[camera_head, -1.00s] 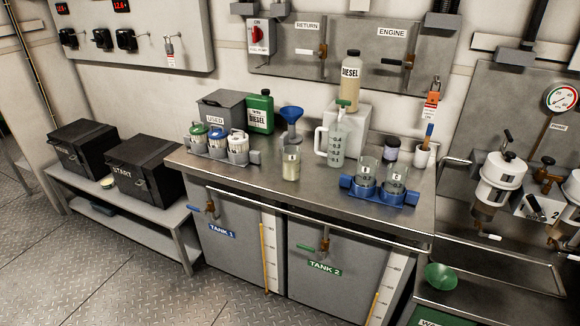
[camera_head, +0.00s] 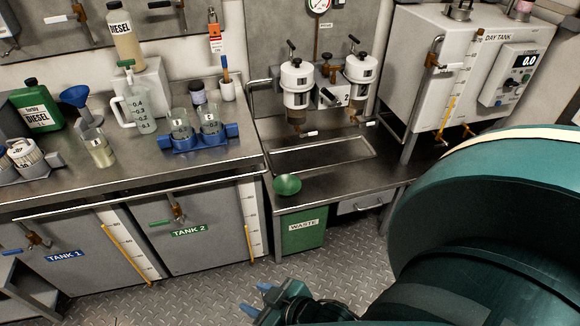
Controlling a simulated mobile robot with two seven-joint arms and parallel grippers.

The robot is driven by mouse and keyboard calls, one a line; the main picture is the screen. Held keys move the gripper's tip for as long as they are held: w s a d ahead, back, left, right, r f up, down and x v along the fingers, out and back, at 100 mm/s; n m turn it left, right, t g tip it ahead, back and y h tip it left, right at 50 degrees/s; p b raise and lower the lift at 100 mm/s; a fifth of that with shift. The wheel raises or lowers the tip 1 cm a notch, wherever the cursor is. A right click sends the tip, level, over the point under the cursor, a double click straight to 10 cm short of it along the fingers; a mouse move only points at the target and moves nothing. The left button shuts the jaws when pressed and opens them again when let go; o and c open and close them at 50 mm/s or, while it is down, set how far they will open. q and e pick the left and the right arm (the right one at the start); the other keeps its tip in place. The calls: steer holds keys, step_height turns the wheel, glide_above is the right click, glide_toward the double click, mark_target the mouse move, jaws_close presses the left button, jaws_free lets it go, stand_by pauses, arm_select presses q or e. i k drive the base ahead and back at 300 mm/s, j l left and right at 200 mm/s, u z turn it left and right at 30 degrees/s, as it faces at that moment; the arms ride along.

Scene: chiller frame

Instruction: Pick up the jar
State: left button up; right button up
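Several jars stand on the steel counter (camera_head: 150,165). A clear jar (camera_head: 98,150) with pale yellowish contents and a white label stands alone, left of the measuring jug (camera_head: 142,112). Two clear glass jars, a left one (camera_head: 181,125) and a right one (camera_head: 210,122), stand in a blue holder (camera_head: 200,141). A small dark jar with a pale lid (camera_head: 198,93) is behind them. I cannot tell which one is meant. My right gripper (camera_head: 256,300) is low over the floor in front of the cabinets, its blue fingertips apart and empty, far from every jar. My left gripper is out of view.
A blue funnel (camera_head: 75,97), a green diesel can (camera_head: 36,108) and a diesel bottle (camera_head: 124,40) crowd the counter's back. My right arm covers the lower right. A rail runs along the counter's front.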

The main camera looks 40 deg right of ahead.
mark_target(95, 143)
steer(key=z, duration=1.3)
steer(key=u, duration=1.3)
steer(key=i+l+u, duration=0.25)
steer(key=u, duration=0.25)
steer(key=i+l+u, duration=0.15)
steer(key=l+u, duration=0.3)
steer(key=i+l+u, duration=0.15)
steer(key=l+u, duration=0.15)
steer(key=u, duration=0.2)
